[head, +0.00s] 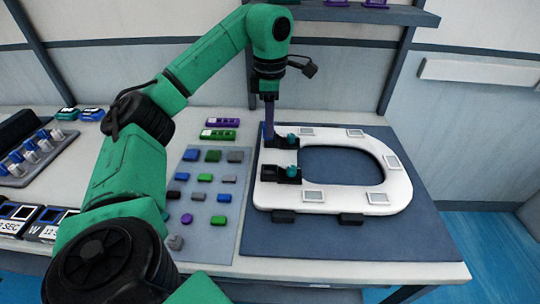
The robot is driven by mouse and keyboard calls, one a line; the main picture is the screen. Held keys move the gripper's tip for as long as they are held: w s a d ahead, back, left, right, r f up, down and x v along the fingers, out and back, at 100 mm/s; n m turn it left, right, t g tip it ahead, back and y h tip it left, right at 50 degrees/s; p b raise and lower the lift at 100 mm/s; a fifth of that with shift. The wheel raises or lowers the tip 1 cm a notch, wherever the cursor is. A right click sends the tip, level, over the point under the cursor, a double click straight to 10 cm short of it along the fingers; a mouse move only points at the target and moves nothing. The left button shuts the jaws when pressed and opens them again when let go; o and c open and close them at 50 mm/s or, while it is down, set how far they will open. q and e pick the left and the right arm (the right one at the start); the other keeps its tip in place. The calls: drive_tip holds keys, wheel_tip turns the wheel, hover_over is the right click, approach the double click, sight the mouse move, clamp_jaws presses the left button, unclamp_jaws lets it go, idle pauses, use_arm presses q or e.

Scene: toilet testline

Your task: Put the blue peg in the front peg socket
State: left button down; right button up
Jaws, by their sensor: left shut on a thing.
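The blue peg (269,118) is a slim dark blue-violet rod. It stands upright below my left gripper (269,97), which is shut on its top end. The peg's lower end is at the left side of the far black socket block (287,143) on the white toilet seat (385,195). I cannot tell whether the tip is in a hole or just above or behind the block. The near black socket block (280,173) is at the seat's left edge. My right gripper is not in view.
The seat lies on a dark blue mat (400,240) on the table. Left of it, a grey board (208,245) carries several coloured blocks. Switch panels (35,155) stand farther left. A shelf (360,14) hangs at the back wall. The mat's front right is clear.

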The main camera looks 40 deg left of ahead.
use_arm(q)
wheel_tip(320, 180, down, 12)
drive_tip(key=shift+w+r+p, duration=0.1)
drive_tip(key=shift+r+p, duration=0.1)
drive_tip(key=shift+p, duration=0.5)
drive_tip(key=shift+w+a+f, duration=0.1)
drive_tip(key=shift+f, duration=0.2)
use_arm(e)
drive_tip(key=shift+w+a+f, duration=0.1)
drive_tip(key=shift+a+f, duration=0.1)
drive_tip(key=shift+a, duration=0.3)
use_arm(q)
drive_tip(key=shift+f, duration=0.2)
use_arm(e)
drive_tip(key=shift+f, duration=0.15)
use_arm(q)
drive_tip(key=shift+f+b, duration=0.3)
drive_tip(key=shift+f, duration=0.1)
drive_tip(key=c, duration=0.6)
unclamp_jaws()
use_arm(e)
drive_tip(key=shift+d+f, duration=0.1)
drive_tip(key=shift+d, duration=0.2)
use_arm(q)
drive_tip(key=shift+r, duration=0.2)
wheel_tip(320, 180, up, 13)
drive_tip(key=shift+p, duration=0.55)
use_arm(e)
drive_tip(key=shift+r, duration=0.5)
